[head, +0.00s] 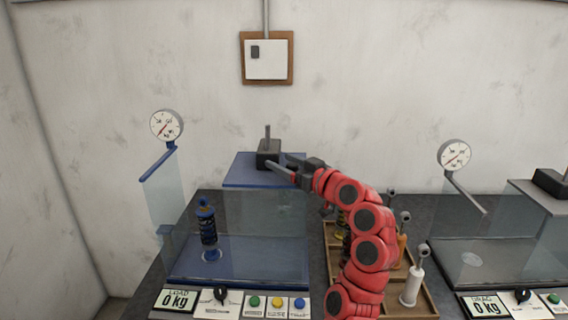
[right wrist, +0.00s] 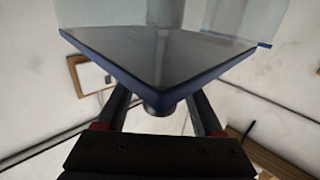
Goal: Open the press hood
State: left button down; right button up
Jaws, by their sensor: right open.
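The left press has a clear hood (head: 265,215) with a blue-edged top plate (head: 240,170); a dark block with a short rod (head: 268,150) stands at the plate. The hood looks down over the front of the press. A blue spring shock (head: 208,228) stands upright inside. My right gripper (head: 280,169) is open at the right side of the top plate. In the right wrist view its fingers (right wrist: 160,112) lie either side of a corner of a blue-edged plate (right wrist: 150,85), with a dark round part between them. Contact cannot be told. My left gripper is out of view.
A wooden tray (head: 425,308) with several shock parts stands right of the press, under my right arm. A second press (head: 500,265) is at the far right. Dial gauges (head: 166,125) stand behind. Buttons and a knob (head: 221,294) line the front.

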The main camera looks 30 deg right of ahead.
jog(key=s+d+b, duration=0.3)
jog(key=s, duration=1.4)
jog(key=shift+d, duration=0.15)
jog(key=shift+f, duration=0.1)
